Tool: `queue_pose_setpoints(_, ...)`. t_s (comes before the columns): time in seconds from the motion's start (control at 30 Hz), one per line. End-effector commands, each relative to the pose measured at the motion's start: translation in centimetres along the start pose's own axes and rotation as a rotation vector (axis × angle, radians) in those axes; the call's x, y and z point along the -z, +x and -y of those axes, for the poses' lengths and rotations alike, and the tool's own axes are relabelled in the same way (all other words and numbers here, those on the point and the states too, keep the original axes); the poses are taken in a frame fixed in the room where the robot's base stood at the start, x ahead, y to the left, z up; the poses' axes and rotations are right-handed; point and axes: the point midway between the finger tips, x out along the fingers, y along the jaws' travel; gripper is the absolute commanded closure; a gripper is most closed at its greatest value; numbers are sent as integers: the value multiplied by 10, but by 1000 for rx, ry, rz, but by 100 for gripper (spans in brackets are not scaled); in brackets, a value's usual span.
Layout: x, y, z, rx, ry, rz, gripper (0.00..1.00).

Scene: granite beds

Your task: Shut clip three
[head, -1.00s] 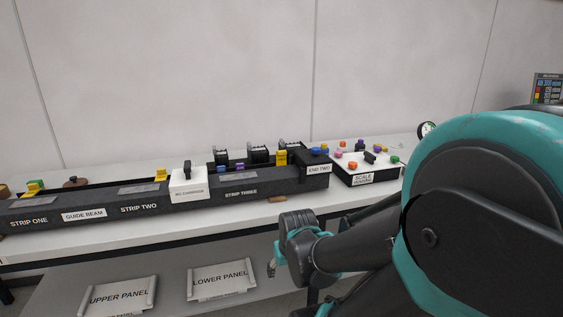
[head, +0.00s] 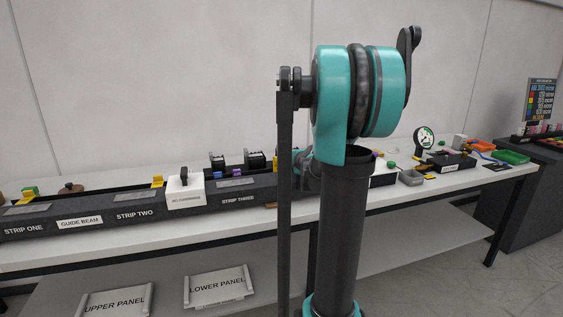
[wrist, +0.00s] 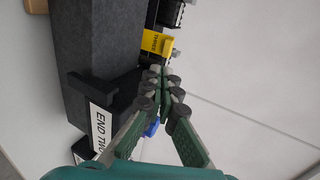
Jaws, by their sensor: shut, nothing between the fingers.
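Clip three is a yellow tab (wrist: 157,44) with dark lettering on the dark strip, near the middle top of the wrist view. In the head view a narrow part of this yellow clip (head: 275,168) shows at the right of STRIP THREE (head: 238,198), beside my arm. My gripper (wrist: 164,78) is shut and empty, its fingertips close to the clip. I cannot tell whether they touch it. The END TWO block (wrist: 100,130) is beside the fingers, with a blue knob (wrist: 152,128) partly behind them. My arm hides END TWO in the head view.
Black spool-like parts (head: 255,160) stand behind the strip. A round gauge (head: 424,140) and trays (head: 510,157) are on the right of the bench. Panels rest on the lower shelf.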

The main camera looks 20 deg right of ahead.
Motion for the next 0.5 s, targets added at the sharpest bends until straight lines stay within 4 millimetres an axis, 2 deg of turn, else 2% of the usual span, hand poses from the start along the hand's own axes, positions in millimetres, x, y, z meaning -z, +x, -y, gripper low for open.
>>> queue_pose_setpoints(0.27, 3, 22, 2, 5, 13, -3, 100)
queue_pose_setpoints(0.5, 2, 61, 2, 5, 10, -2, 100)
